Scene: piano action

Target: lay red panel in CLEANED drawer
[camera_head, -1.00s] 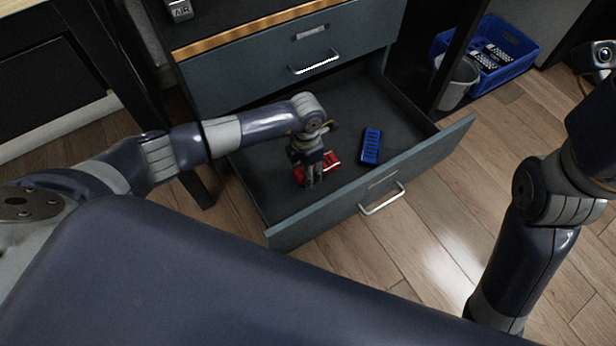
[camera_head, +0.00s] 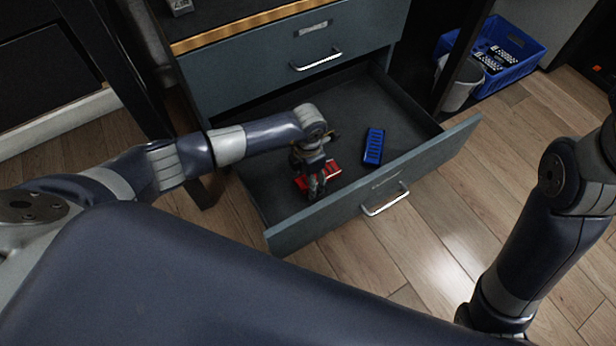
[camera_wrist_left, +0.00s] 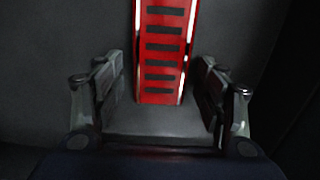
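The red panel (camera_head: 330,174) lies in the open lower drawer (camera_head: 283,205), towards its left front part. It is slotted with dark openings and partly hidden by my left gripper in the head view. My left gripper (camera_head: 312,192) points down into the drawer over the panel. In the left wrist view its two fingers (camera_wrist_left: 160,100) are apart, one on each side of the near end of the red panel (camera_wrist_left: 162,50), with gaps visible. Whether the drawer carries a CLEANED label cannot be read. My right arm shows at the right, but its gripper is out of view.
A blue slotted panel (camera_head: 374,147) lies in the same drawer, right of the red one. A closed drawer (camera_head: 240,83) sits above. A blue crate (camera_head: 520,66) and a grey bin (camera_head: 459,85) stand on the floor at the upper right.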

